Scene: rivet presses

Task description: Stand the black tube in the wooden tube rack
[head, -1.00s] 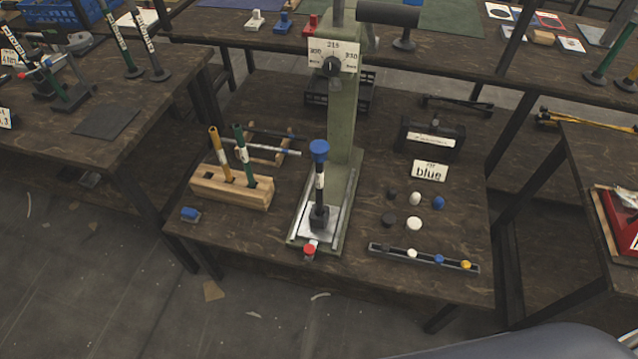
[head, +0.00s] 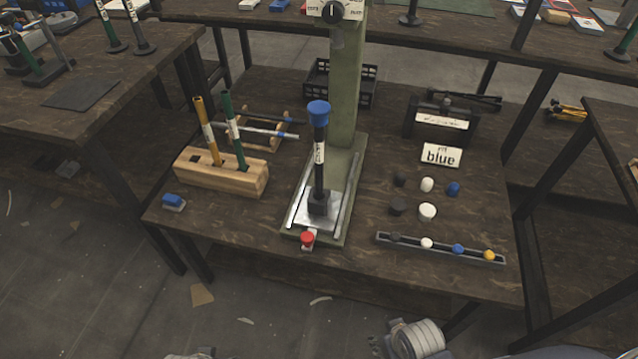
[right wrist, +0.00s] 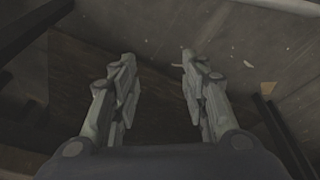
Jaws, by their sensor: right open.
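The black tube (head: 319,160) stands upright in a black holder on the metal plate of the green press. It has a blue cap and a white label. The wooden tube rack (head: 222,180) is left of the press. A yellow tube (head: 205,125) and a green tube (head: 233,130) stand tilted in it, and a dark empty hole shows at its left end. My right gripper (head: 382,346) is low at the bottom edge, in front of the table and well away from the tube. In the right wrist view it (right wrist: 158,65) is open and empty. Only a sliver of my left gripper (head: 190,355) shows.
The press column (head: 346,110) rises behind the tube. A red button (head: 307,239) is at the press front. Right of it are loose caps (head: 427,211), a cap strip (head: 440,247) and a "blue" sign (head: 441,155). A wooden frame (head: 262,130) stands behind the rack.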

